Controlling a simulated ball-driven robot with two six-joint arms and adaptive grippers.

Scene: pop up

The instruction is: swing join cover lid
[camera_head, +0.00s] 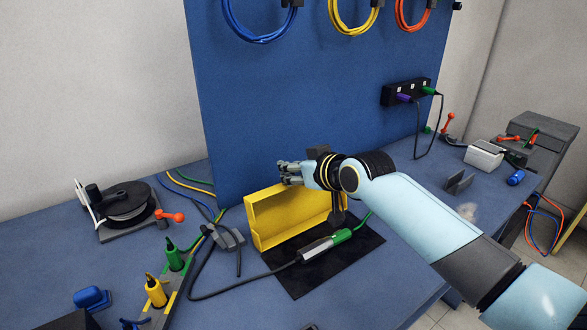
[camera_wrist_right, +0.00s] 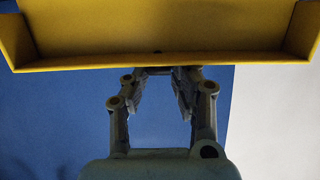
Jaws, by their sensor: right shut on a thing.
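The yellow cover lid (camera_head: 282,222) stands up on edge behind the joined cable connectors in the head view, its hollow inside facing forward. Its rim spans the top of the right wrist view (camera_wrist_right: 160,64). The join, a grey connector (camera_head: 316,249) and a green one (camera_head: 341,236) end to end, lies uncovered on a black mat (camera_head: 322,276) in front of the lid. My right gripper (camera_head: 284,173) is at the lid's upper edge and shut on it; the fingertips meet at the rim in the right wrist view (camera_wrist_right: 160,72). My left gripper is not in view.
A cable reel (camera_head: 123,205) stands at the left. A grey clamp (camera_head: 226,238) sits left of the lid. A blue panel (camera_head: 300,100) rises behind. A white box (camera_head: 483,155) is at the right.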

